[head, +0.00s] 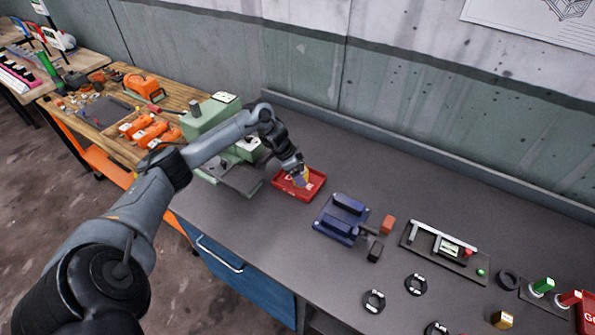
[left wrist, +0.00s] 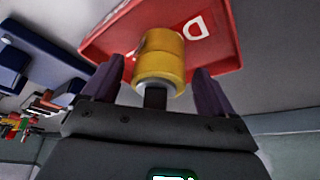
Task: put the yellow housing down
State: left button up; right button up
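The yellow housing (left wrist: 158,62) is a short cylinder with a grey collar and dark stem towards my palm. In the left wrist view it stands between the two fingers of my left gripper (left wrist: 158,82), with narrow gaps showing on both sides. Behind it is the red tray (left wrist: 224,38) with white lettering. In the head view my left gripper (head: 301,180) reaches down into the red tray (head: 282,184), and a bit of the yellow housing (head: 307,173) shows beside the fingers. Whether the housing rests on the tray floor is hard to tell. My right gripper is out of view.
A blue fixture (head: 341,219) stands just right of the tray, with a red block (head: 388,224) beyond. A green machine (head: 212,118) stands close behind on the left. Black rings (head: 374,301) lie near the front edge. The bench behind the fixture is clear.

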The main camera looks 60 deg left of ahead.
pick_arm(q)
jog(key=shift+r, duration=0.25)
jog(key=p+v, duration=0.1)
jog(key=v, duration=1.1)
